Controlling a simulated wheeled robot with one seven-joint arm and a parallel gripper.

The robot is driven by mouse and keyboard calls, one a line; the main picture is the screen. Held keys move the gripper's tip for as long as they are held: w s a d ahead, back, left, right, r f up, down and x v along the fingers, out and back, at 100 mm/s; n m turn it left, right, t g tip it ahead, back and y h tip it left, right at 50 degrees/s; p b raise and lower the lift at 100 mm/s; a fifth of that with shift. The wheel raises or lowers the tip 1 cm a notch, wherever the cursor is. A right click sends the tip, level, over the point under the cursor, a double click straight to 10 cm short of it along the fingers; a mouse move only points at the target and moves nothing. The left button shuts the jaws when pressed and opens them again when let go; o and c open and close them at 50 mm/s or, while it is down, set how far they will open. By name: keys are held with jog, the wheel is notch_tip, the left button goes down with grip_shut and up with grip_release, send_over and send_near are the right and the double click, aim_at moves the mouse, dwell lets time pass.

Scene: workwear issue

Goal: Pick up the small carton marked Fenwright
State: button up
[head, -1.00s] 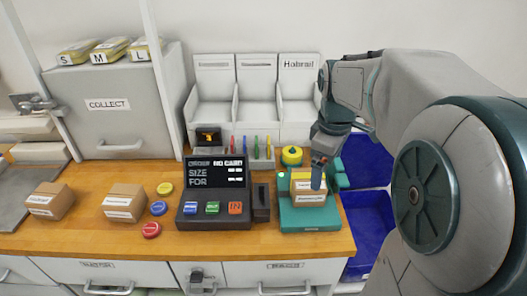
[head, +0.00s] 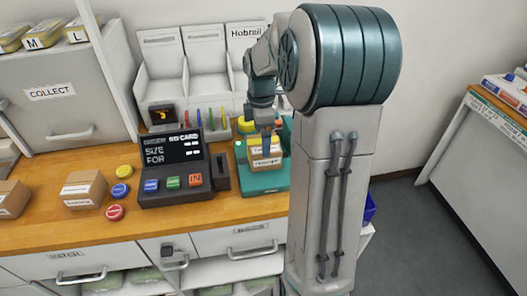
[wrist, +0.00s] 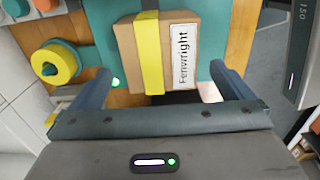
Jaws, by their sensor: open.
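The Fenwright carton (head: 266,160) is a small brown box with a yellow band and a white label. It sits on the teal stand (head: 262,184) at the right end of the wooden counter. In the wrist view the Fenwright carton (wrist: 184,60) shows its label readable along the right side. My gripper (head: 266,138) is right above the carton. In the wrist view my gripper (wrist: 160,72) is open, one finger on each side of the carton's near end, with small gaps. Whether the fingers reach down beside its sides is hard to tell.
A black terminal (head: 170,170) with coloured buttons stands left of the stand. Two more cartons (head: 83,190) lie further left, by round coloured buttons (head: 121,190). A yellow roll or knob (wrist: 50,63) is close left of the carton. White bins (head: 205,95) stand behind.

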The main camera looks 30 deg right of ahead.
jog(key=shift+s+d+f+p, duration=0.1)
jog(key=shift+d+f+p, duration=0.1)
jog(key=shift+f, duration=1.15)
jog(key=shift+s+d+f+p, duration=0.1)
jog(key=shift+f+p, duration=0.1)
jog(key=shift+f, duration=1.15)
jog(key=shift+w, duration=0.1)
jog(key=c, duration=1)
jog(key=shift+c, duration=0.7)
jog(key=shift+r, duration=0.1)
